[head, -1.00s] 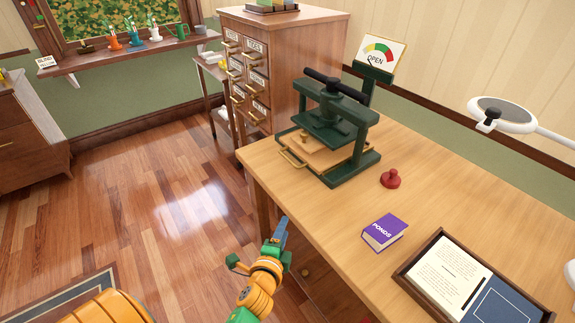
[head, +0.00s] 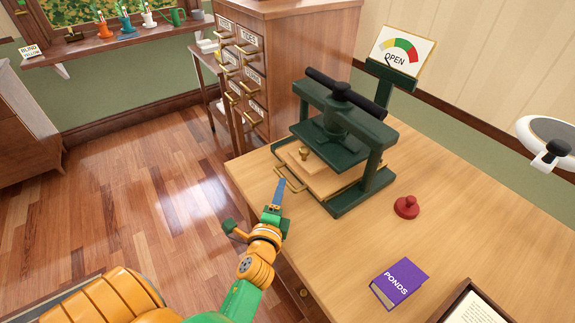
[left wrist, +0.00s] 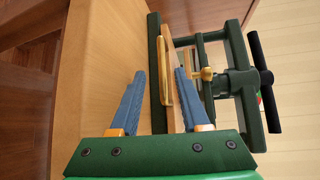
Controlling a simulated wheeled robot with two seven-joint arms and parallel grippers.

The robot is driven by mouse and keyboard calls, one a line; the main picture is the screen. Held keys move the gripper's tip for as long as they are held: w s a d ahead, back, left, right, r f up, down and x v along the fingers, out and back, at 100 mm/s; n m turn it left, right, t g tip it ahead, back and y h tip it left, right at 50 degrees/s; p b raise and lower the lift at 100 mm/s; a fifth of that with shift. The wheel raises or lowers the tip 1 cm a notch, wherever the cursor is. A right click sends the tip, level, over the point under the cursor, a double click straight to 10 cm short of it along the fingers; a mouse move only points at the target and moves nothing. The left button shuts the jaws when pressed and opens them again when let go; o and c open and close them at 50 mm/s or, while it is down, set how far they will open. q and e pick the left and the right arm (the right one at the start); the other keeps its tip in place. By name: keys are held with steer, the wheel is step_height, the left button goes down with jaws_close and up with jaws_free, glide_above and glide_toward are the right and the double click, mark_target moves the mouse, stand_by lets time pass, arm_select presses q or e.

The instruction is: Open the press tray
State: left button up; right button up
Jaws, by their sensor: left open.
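The green press (head: 338,140) stands on the wooden table, with a black crossbar handle (head: 345,92) on top. Its tray (head: 318,178), a wooden board in a green frame, lies low between the posts, with a brass handle (head: 290,180) on its front-left edge. The tray handle also shows in the left wrist view (left wrist: 165,75). My left gripper (head: 279,190) is just in front of the handle at the table's edge. In the left wrist view its blue fingers (left wrist: 160,85) are apart, with the handle ahead of and between them; contact is not visible. My right gripper is not seen.
A gauge sign reading OPEN (head: 402,52) stands behind the press. A red knobbed object (head: 407,207) and a purple PONDS book (head: 399,283) lie on the table to the right. A drawer cabinet (head: 285,70) stands behind. Bare tabletop (head: 470,235) lies right of the press.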

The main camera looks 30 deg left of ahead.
mark_target(284, 177)
arm_select(q)
steer(key=x, duration=0.5)
steer(key=shift+r, duration=0.2)
steer(key=shift+w+a+f, duration=0.2)
steer(key=shift+w, duration=0.25)
steer(key=shift+s+r, duration=0.1)
steer(key=shift+s, duration=0.05)
jaws_close()
stand_by(0.5)
